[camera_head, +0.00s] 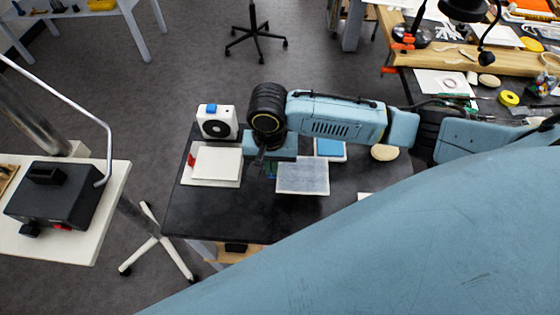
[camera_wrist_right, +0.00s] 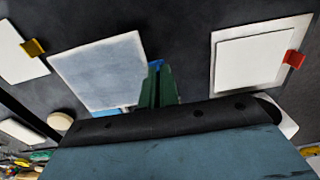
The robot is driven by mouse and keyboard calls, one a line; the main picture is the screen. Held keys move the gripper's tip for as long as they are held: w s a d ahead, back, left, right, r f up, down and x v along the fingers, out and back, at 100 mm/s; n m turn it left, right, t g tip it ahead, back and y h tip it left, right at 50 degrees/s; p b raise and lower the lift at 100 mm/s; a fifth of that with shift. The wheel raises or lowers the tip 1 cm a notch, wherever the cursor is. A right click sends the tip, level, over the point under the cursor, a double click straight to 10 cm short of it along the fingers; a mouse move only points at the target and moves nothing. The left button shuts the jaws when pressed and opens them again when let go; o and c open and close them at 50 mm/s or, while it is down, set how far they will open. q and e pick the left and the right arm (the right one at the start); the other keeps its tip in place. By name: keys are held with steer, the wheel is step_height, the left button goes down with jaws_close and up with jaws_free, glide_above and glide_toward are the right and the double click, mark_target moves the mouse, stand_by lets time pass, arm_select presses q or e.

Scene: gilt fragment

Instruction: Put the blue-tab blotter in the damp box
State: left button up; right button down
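The blue-tab blotter (camera_head: 303,176) appears to be the pale grey-blue sheet on the dark table; it also shows in the wrist view (camera_wrist_right: 98,72). A small blue tab (camera_wrist_right: 155,64) shows at its right edge there, by the fingertips. My right gripper (camera_head: 268,168) points down at this tab, its green fingers (camera_wrist_right: 158,82) close together; whether they grip it is unclear. A blue, white-rimmed item (camera_head: 330,148) behind the sheet may be the damp box; my arm partly covers it. My left gripper is out of view.
A white blotter with a red tab (camera_head: 217,162) lies to the left on a larger pale sheet. A white device (camera_head: 217,122) stands behind it. A yellow-tabbed sheet (camera_wrist_right: 14,52) shows in the wrist view. The table's front left (camera_head: 215,215) is bare.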

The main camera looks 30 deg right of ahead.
mark_target(272, 185)
steer(key=shift+f+b, duration=0.3)
steer(key=shift+f, duration=2.7)
steer(key=shift+f, duration=0.1)
steer(key=c, duration=1.7)
jaws_free()
